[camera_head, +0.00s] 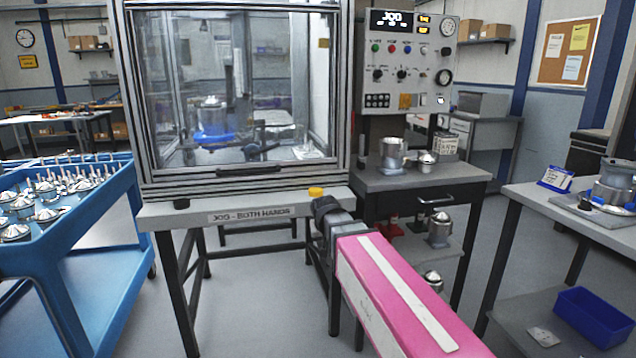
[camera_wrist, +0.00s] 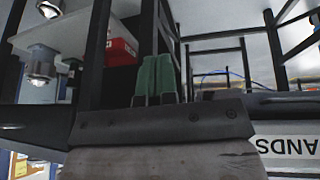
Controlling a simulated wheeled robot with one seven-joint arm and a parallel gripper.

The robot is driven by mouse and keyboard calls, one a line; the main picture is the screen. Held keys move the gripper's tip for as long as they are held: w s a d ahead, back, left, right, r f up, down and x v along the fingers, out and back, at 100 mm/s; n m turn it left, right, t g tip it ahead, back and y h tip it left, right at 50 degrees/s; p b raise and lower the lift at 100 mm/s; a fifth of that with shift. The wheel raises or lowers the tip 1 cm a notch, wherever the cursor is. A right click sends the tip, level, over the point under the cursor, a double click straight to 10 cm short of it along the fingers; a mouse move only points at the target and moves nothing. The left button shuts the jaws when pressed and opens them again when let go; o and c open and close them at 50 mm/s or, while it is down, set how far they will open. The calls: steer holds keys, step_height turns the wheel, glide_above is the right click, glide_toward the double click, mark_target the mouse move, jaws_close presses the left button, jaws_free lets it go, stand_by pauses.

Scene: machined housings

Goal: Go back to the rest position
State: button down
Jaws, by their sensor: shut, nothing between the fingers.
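My arm reaches in from the lower right in the head view, with a pink link. Its dark end, my gripper (camera_head: 324,206), is at the front right corner of the machine bench (camera_head: 160,211), right of the "JOG - BOTH HANDS" label (camera_head: 249,214). A yellow cap (camera_head: 316,192) shows just behind and above it; I cannot tell whether they touch. In the wrist view my gripper (camera_wrist: 157,76) has two green fingers shut together with nothing between them. The same label appears upside down at the right of that view (camera_wrist: 290,147).
A glazed machine enclosure (camera_head: 240,90) stands on the bench. A blue cart (camera_head: 100,215) with metal parts is at left. A dark side table (camera_head: 425,178) holds housings at right. Another table (camera_head: 530,200) and a blue bin (camera_head: 592,316) are far right. Floor below the bench is open.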

steer(key=s+d+f+m+g, duration=0.1)
steer(key=s+d+f+g, duration=0.4)
steer(key=s+d+f, duration=1)
step_height(320, 180, down, 3)
steer(key=shift+d+f, duration=0.2)
steer(key=shift+d, duration=0.55)
